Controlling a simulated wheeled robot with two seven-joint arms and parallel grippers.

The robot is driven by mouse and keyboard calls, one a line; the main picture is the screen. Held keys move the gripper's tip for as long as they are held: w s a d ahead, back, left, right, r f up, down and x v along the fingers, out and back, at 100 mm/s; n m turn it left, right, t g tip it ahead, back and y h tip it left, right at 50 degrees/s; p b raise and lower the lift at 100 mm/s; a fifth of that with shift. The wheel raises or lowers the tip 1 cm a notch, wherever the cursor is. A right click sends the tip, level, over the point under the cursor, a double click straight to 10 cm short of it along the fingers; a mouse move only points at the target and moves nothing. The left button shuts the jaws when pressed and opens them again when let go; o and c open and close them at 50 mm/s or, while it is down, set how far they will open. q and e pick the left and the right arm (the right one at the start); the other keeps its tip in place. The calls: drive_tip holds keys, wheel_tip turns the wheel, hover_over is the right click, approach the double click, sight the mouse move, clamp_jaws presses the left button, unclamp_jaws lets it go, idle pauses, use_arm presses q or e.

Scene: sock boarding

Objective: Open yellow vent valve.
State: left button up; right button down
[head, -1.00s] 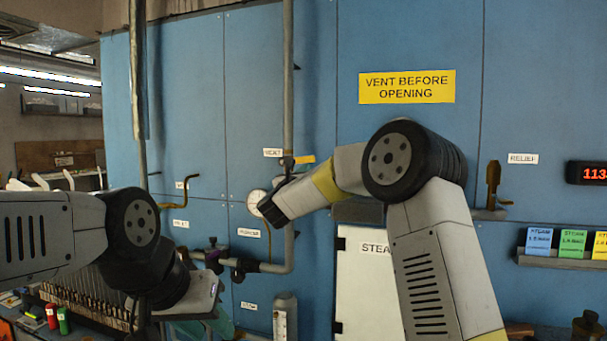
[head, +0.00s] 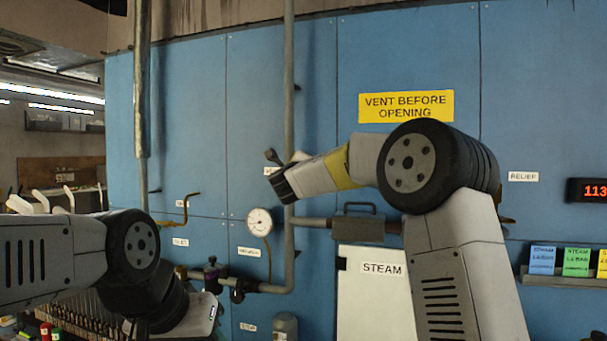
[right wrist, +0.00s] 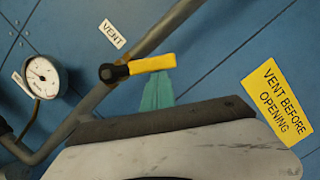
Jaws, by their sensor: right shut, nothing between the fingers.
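The vent valve has a yellow lever (right wrist: 152,64) on a dark hub (right wrist: 113,73), mounted on a grey pipe (right wrist: 155,38). In the right wrist view the lever slants away from the pipe's line by a moderate angle. My right gripper (right wrist: 157,92) is shut and empty, its teal fingertips right beside the lever. Whether they touch it I cannot tell. In the head view the lever is hidden behind my right arm. My left gripper (head: 204,314) shows only its pale body at the bottom left, its fingers not visible.
A round gauge (head: 260,221) sits left of the pipe (head: 289,110). A yellow sign (head: 406,106) reads "VENT BEFORE OPENING". The white STEAM door (head: 375,290) is below, with a grey latch block (head: 358,228) above it. Bare blue panel (head: 255,100) surrounds the pipe higher up.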

drive_tip(key=shift+w+a+r+n+g+y, duration=0.2)
drive_tip(key=shift+w+a+r+n, duration=0.1)
drive_tip(key=shift+a+r+n, duration=0.5)
drive_tip(key=shift+w+a+r+n+g+y, duration=0.1)
drive_tip(key=shift+w+a+r+n+y, duration=0.25)
drive_tip(key=shift+a+n, duration=0.6)
drive_tip(key=shift+s+a+r, duration=0.1)
drive_tip(key=shift+r, duration=0.1)
